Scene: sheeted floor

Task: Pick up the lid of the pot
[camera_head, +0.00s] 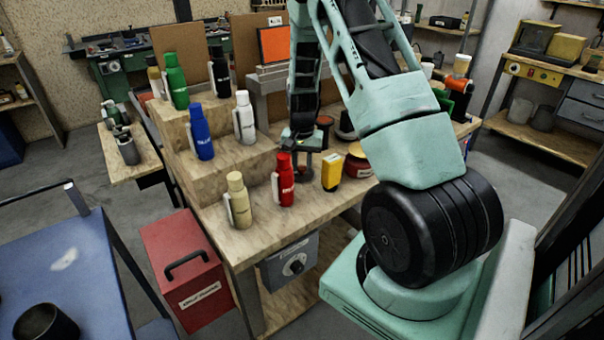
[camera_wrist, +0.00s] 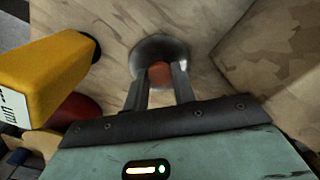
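A round grey metallic lid (camera_wrist: 150,48) with a reddish-brown knob (camera_wrist: 160,73) lies on the wooden bench top in the wrist view. My gripper (camera_wrist: 161,76) is above it with its two fingers apart, one on each side of the knob. I cannot tell whether the fingers touch the knob. In the head view my gripper (camera_head: 303,150) is low over the bench, between the red bottle and the yellow bottle, and the lid is hard to make out there. A red pot-like vessel (camera_head: 359,166) stands to the right, partly hidden by my arm.
The red bottle (camera_head: 284,182) and a beige bottle (camera_head: 238,204) stand along the bench. Wooden steps (camera_head: 228,157) carrying several bottles rise behind.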

